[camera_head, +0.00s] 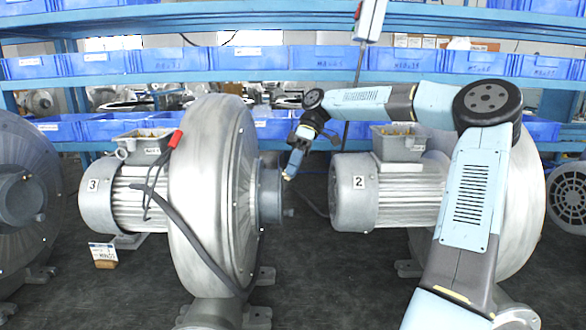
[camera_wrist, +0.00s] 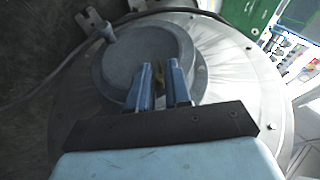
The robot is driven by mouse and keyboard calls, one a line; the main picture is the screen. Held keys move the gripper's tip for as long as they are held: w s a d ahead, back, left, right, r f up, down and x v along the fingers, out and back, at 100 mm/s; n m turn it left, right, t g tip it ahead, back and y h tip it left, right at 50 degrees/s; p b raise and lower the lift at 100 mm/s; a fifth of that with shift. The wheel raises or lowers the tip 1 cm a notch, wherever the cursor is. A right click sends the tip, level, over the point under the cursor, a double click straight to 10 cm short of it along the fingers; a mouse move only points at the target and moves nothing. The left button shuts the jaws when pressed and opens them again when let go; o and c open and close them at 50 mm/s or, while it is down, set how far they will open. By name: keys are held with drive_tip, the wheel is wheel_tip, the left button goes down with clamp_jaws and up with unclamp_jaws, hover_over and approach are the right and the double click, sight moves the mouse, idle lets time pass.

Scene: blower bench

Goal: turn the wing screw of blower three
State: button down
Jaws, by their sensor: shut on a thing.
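Blower three (camera_head: 215,185) stands left of centre in the head view, a grey metal casing with a ribbed motor marked "3". Its short round inlet (camera_head: 268,195) faces right, towards my gripper (camera_head: 289,172). In the wrist view the inlet (camera_wrist: 115,58) is a dark grey disc below my gripper (camera_wrist: 160,78). The two blue fingers are close together, shut on a small brass-coloured piece, seemingly the wing screw (camera_wrist: 160,87). The fingers and the black gripper body hide most of it, so the turn of its wings cannot be told.
Blower two (camera_head: 385,195), marked "2", stands just right of my gripper, behind my arm. Another blower (camera_head: 22,195) is at the left edge. A cable with a red clip (camera_head: 175,139) hangs on blower three. Shelves with blue bins (camera_head: 250,60) stand behind.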

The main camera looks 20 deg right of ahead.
drive_tip(key=shift+w, duration=0.1)
drive_tip(key=c, duration=1.1)
unclamp_jaws()
drive_tip(key=shift+o, duration=0.2)
drive_tip(key=shift+d+r, duration=0.1)
drive_tip(key=v, duration=1.3)
drive_tip(key=shift+w+d+r, duration=0.15)
drive_tip(key=shift+d, duration=0.05)
